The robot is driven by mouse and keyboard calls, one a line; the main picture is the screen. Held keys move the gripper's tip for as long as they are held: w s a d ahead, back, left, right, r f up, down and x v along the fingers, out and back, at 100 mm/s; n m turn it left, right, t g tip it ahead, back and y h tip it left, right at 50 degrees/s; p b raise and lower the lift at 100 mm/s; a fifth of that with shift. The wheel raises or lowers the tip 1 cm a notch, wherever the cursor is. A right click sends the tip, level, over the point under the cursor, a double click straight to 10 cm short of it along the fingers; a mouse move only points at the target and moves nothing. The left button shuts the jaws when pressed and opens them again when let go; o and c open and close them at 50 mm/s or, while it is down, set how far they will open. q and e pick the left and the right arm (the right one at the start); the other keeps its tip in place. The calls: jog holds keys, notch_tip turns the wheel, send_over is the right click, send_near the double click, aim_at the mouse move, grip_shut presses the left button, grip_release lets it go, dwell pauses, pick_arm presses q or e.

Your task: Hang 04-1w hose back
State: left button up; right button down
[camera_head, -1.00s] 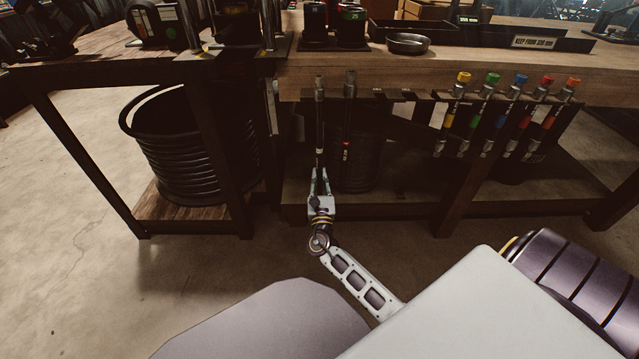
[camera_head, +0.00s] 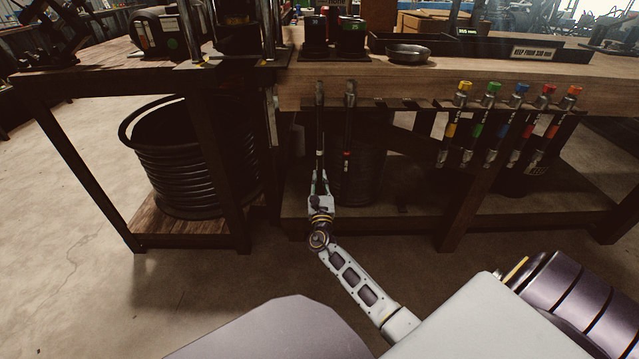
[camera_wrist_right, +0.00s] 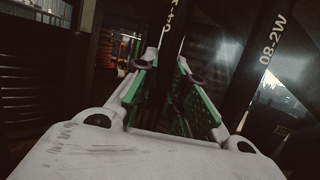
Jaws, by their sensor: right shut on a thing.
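The hose in my grip (camera_head: 319,130) is dark with a metal end fitting on top and hangs upright at the left part of the rack under the bench edge. My right gripper (camera_head: 320,180) is shut on its lower part. In the right wrist view the hose (camera_wrist_right: 174,35) stands between the green-padded fingers (camera_wrist_right: 172,80), its white label only partly readable. A second dark hose (camera_head: 347,130) with a red band hangs just right of it, and in the right wrist view it reads 08-2W (camera_wrist_right: 272,45). My left gripper is not in view.
The rack (camera_head: 400,103) runs along the bench front (camera_head: 440,85), with open slots right of the two hoses. Several colour-banded hoses (camera_head: 487,120) hang further right. A bench leg (camera_head: 215,160) and a coiled black hose (camera_head: 180,160) stand left. A lower shelf (camera_head: 400,205) lies behind the gripper.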

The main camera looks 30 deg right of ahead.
dwell(0.3)
jog(key=c, duration=1.5)
grip_release()
jog(key=shift+o, duration=0.7)
jog(key=shift+s+a+f, duration=0.1)
jog(key=shift+s, duration=0.05)
jog(key=v, duration=1.1)
jog(key=shift+s, duration=0.3)
